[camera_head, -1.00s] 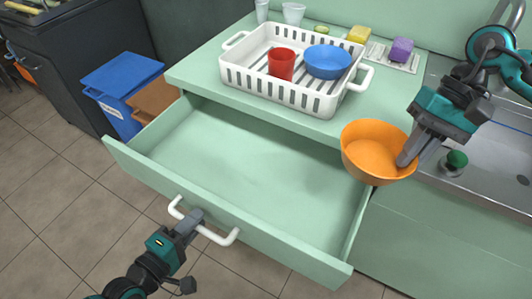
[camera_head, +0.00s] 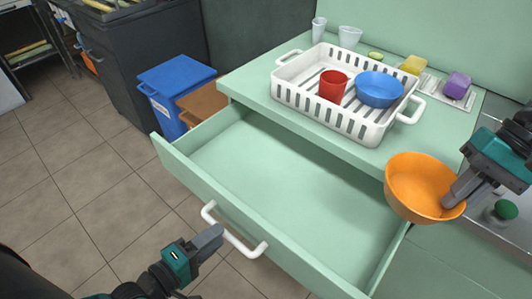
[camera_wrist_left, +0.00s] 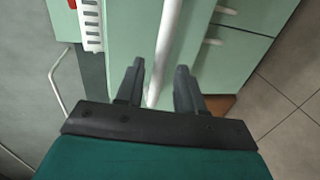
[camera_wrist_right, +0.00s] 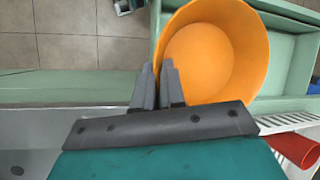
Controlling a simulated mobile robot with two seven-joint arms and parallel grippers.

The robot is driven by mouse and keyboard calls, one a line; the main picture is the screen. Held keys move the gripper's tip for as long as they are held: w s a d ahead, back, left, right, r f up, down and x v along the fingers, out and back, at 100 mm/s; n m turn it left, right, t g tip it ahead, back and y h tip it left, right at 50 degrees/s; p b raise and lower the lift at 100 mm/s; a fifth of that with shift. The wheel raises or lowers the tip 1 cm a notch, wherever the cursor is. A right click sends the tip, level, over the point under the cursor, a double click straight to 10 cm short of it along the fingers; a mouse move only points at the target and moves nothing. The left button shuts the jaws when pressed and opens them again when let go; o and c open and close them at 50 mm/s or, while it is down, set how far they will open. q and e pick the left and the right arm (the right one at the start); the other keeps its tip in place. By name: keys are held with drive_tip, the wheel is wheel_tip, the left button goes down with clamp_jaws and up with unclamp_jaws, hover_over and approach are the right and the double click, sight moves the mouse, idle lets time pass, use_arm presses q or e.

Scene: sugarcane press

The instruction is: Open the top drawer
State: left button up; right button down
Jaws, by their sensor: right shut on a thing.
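The top drawer (camera_head: 285,185) is pulled far out, and its inside is empty. Its white bar handle (camera_head: 257,252) is on the front. My left gripper (camera_head: 218,236) is open close to the handle. In the left wrist view the white handle (camera_wrist_left: 168,40) runs up from between the spread fingers (camera_wrist_left: 158,80), with gaps on both sides. My right gripper (camera_head: 450,196) is shut on the rim of an orange bowl (camera_head: 412,180) and holds it over the drawer's right end. The orange bowl (camera_wrist_right: 215,50) also fills much of the right wrist view.
A white rack (camera_head: 340,118) with a red cup (camera_head: 333,86) and a blue bowl (camera_head: 379,90) stands on the green counter above the drawer. A sponge (camera_head: 413,65) and a purple block (camera_head: 457,85) lie behind. Blue (camera_head: 175,85) and brown bins stand left. Floor before the drawer is clear.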

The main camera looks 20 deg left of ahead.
use_arm(q)
drive_tip(key=v, duration=0.8)
drive_tip(key=shift+s+p, duration=0.3)
drive_tip(key=shift+p, duration=0.15)
use_arm(e)
drive_tip(key=shift+r, duration=0.55)
use_arm(q)
drive_tip(key=shift+a, duration=0.1)
drive_tip(key=shift+s, duration=0.1)
